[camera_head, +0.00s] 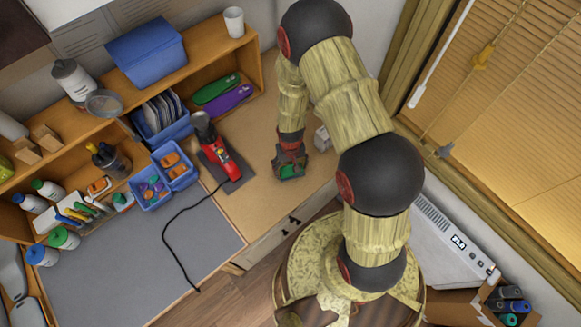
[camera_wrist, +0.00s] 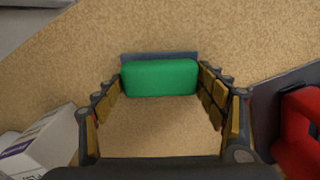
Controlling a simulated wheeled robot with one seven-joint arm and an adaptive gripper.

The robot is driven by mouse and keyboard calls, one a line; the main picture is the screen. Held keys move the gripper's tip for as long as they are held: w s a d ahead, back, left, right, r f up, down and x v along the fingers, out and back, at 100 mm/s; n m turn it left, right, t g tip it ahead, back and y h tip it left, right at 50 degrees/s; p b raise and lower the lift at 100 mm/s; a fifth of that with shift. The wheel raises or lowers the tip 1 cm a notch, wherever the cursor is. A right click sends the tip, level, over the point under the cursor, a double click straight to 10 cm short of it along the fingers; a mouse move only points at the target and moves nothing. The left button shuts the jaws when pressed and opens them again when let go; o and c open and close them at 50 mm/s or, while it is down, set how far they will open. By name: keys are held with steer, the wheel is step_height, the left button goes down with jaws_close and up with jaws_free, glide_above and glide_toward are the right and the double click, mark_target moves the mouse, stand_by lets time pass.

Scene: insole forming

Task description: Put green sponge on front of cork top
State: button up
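The green sponge (camera_wrist: 160,78) is a rounded block between the tips of my gripper (camera_wrist: 160,80) in the wrist view, with a grey-blue strip along its far edge. Both fingers appear to touch its ends, so my gripper looks shut on it. In the head view my gripper (camera_head: 290,160) points down over the tan cork top (camera_head: 257,140), and the sponge (camera_head: 290,172) shows at its tip. I cannot tell whether the sponge touches the cork. The cork top (camera_wrist: 160,130) fills the middle of the wrist view.
A red tool (camera_head: 219,155) on a dark pad lies left of my gripper, its black cord running over the grey mat (camera_head: 130,260). A small white box (camera_head: 322,138) stands to the right. Blue bins (camera_head: 160,180) and a wooden shelf (camera_head: 110,95) are at the left and back.

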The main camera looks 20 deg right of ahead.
steer(key=o, duration=0.3)
step_height(320, 180, up, 12)
step_height(320, 180, up, 9)
steer(key=t, duration=0.1)
glide_above(291, 167)
steer(key=w, duration=0.1)
step_height(291, 167, up, 14)
steer(key=s+t, duration=0.2)
steer(key=s, duration=0.1)
steer(key=s+r+t, duration=0.2)
steer(key=s+r, duration=1)
steer(key=r, duration=0.2)
steer(key=shift+s+a+r+n+t, duration=0.15)
steer(key=shift+s+r+n+t, duration=0.15)
steer(key=shift+s+n, duration=0.1)
steer(key=shift+f, duration=0.15)
